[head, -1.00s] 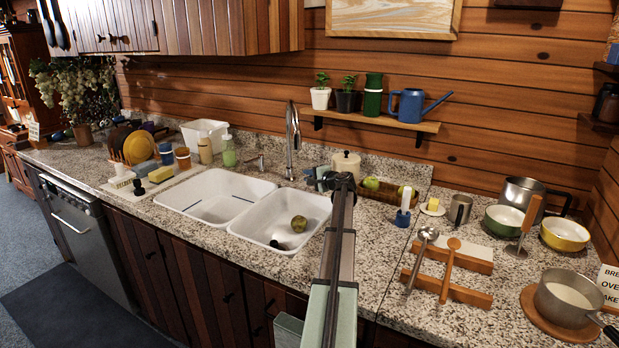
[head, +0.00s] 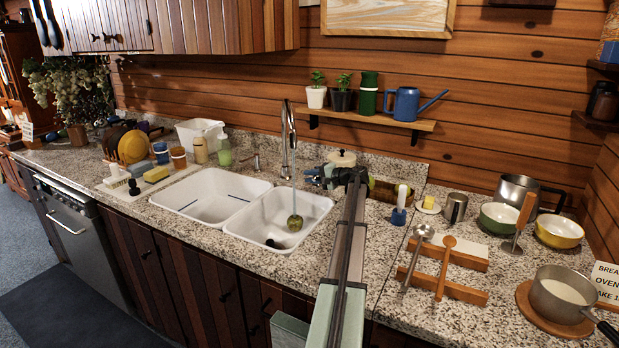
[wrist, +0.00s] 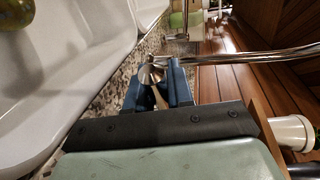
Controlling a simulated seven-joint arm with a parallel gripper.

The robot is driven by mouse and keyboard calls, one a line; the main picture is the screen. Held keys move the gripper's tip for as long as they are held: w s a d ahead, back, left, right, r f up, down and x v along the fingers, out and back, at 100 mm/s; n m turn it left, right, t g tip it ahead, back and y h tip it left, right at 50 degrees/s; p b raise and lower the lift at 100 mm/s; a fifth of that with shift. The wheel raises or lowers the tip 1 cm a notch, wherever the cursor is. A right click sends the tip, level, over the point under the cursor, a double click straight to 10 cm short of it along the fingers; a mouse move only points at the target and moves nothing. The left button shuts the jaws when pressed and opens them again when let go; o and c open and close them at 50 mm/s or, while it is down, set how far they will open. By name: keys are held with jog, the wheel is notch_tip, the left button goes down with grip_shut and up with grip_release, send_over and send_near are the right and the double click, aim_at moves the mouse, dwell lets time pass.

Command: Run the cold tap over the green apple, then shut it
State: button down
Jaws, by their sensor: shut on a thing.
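The green apple (head: 294,222) sits on the floor of the right sink basin (head: 320,207). A stream of water falls from the chrome spout (head: 289,125) onto it. Part of the apple (wrist: 14,14) shows at the wrist view's top left corner. My gripper (head: 318,178) is behind the basin, right of the spout. In the wrist view, my gripper's blue fingers (wrist: 160,82) are closed around a metal tap handle (wrist: 150,76), with the spout (wrist: 250,56) beside it. In the head view this handle is hidden by my gripper.
Another tap handle (head: 256,163) stands left of the spout. A dark drain (head: 271,243) shows near the apple.

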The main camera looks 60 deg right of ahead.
jog(key=c, duration=1.1)
grip_release()
jog(key=shift+v, duration=3.75)
